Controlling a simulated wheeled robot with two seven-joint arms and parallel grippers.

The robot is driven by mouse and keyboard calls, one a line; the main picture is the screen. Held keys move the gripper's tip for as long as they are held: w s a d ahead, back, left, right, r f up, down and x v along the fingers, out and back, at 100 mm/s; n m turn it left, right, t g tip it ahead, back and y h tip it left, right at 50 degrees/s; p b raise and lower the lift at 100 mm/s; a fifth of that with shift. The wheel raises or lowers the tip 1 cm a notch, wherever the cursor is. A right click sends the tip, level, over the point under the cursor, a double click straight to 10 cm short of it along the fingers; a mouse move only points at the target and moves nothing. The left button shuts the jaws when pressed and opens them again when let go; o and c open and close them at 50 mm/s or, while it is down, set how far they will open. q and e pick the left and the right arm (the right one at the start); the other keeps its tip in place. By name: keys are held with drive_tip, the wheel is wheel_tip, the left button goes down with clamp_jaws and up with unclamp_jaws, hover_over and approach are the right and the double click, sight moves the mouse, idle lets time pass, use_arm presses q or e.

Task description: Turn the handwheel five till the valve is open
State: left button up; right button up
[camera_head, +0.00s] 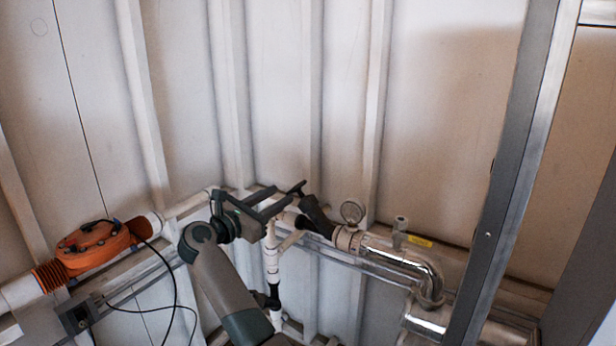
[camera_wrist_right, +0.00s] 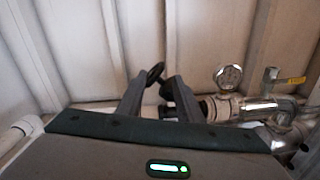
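The black handwheel (camera_head: 297,187) sits on a dark valve body (camera_head: 316,214) on the pipe run, left of the pressure gauge. I see the wheel nearly edge-on. My right gripper (camera_head: 282,201) reaches it from the left, with its fingers apart and their tips close to the wheel. In the right wrist view the wheel (camera_wrist_right: 155,73) shows in the gap between the two fingertips (camera_wrist_right: 157,80), a little beyond them. I cannot tell whether a finger touches it. My left gripper is not in view.
A gauge (camera_head: 352,212) and a shiny bent pipe (camera_head: 425,275) are right of the valve. An orange flanged housing (camera_head: 92,245) with black cables is on the left. A grey metal post (camera_head: 510,170) stands at the right. A white ribbed wall (camera_head: 280,90) closes the back.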

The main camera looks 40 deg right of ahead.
sight(303, 182)
drive_tip(key=p+x, duration=0.5)
drive_tip(key=x, duration=0.7)
drive_tip(key=shift+d+r, duration=0.15)
drive_tip(key=shift+d, duration=0.25)
drive_tip(key=shift+w+d+p, duration=0.25)
drive_tip(key=shift+d+p, duration=0.1)
drive_tip(key=shift+d, duration=0.15)
clamp_jaws()
